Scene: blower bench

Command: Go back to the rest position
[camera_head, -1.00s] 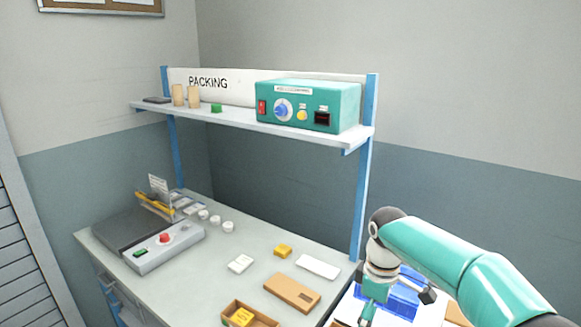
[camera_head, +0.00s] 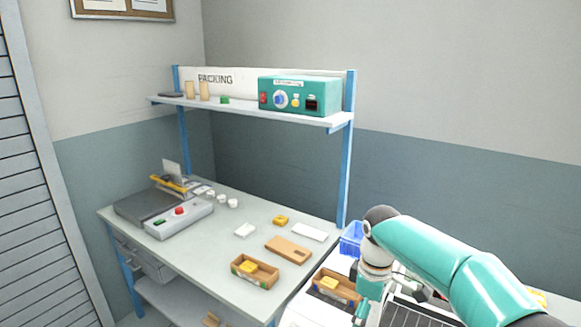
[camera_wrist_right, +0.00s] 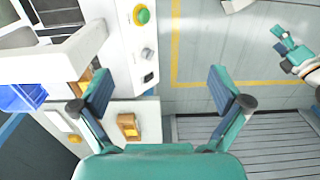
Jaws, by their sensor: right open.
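My right gripper (camera_wrist_right: 160,92) is open, with nothing between its fingers in the right wrist view. In the head view the teal right arm comes in from the right. That gripper (camera_head: 392,297) hangs over the white surface right of the packing bench, partly cut off below. At the right edge of the wrist view is a teal gripper (camera_wrist_right: 285,46), seemingly my left one. It is too small to tell open from shut. My left arm is not in the head view.
The packing bench (camera_head: 205,255) holds a box (camera_head: 254,283) with a yellow part, a brown block and a sealer-like machine (camera_head: 178,222). Right of it are another box (camera_head: 337,297) and a blue bin (camera_head: 351,240). The wrist view shows floor with a yellow line (camera_wrist_right: 174,50).

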